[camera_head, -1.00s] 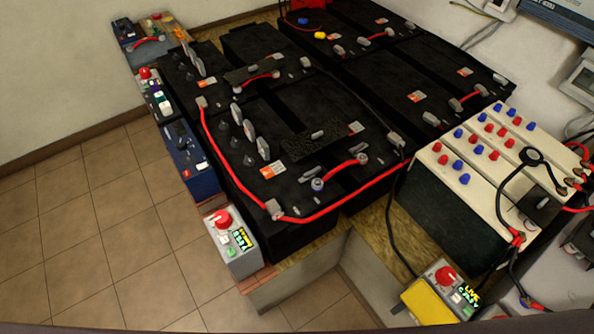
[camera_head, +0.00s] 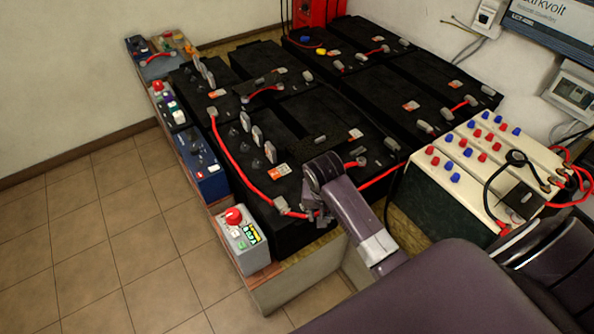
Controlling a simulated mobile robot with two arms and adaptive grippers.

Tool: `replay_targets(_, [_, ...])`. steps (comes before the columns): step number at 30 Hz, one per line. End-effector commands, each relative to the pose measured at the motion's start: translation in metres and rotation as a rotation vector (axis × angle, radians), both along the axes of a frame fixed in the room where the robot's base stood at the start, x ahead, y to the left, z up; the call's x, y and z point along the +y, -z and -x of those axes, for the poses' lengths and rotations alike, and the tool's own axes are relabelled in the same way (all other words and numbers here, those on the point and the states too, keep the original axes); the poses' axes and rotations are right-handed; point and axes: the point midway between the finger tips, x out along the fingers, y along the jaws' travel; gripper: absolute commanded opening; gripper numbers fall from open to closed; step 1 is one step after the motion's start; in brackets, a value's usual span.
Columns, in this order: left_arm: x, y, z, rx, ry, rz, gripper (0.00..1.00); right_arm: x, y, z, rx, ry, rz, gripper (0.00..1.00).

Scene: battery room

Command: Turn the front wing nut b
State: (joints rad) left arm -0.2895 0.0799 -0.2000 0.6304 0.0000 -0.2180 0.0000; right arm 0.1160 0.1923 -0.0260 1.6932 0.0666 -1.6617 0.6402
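The front black battery (camera_head: 282,238) carries a red cable (camera_head: 230,162) with grey clamps at its front edge. A small terminal fitting (camera_head: 357,162) with a short red lead shows at its right side. I cannot tell which fitting is the front wing nut b; the blue-topped terminal nearby is now hidden behind my arm. My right gripper (camera_head: 318,211) points down at the battery's front edge, close to the grey clamp (camera_head: 283,205). Its fingers are small and dark, so I cannot tell whether they are open, or touching anything. My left gripper is not in view.
A grey box with a red knob (camera_head: 237,238) stands at the front left of the wooden bench (camera_head: 290,287). A white-topped battery bank (camera_head: 432,170) with red and blue caps stands at the right. Upright grey fittings (camera_head: 257,135) rise from the front battery. Floor at left is clear.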

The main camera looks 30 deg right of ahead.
Motion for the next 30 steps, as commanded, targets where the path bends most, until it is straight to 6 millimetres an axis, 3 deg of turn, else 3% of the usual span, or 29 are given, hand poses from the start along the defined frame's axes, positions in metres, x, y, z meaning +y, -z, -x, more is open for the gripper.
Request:
replay_targets(6, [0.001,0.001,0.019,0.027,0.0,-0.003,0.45,-0.015,-0.007,-0.027,0.007,0.124,-0.015,0.26])
replay_targets(14, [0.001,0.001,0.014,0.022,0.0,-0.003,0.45,-0.036,-0.022,-0.064,0.017,0.316,-0.043,0.26])
replay_targets(24, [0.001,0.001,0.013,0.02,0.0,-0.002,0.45,-0.068,-0.072,-0.128,0.055,0.725,-0.137,0.26])
replay_targets(30, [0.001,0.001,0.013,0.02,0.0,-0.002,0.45,-0.072,-0.092,-0.143,0.078,0.865,-0.177,0.26])
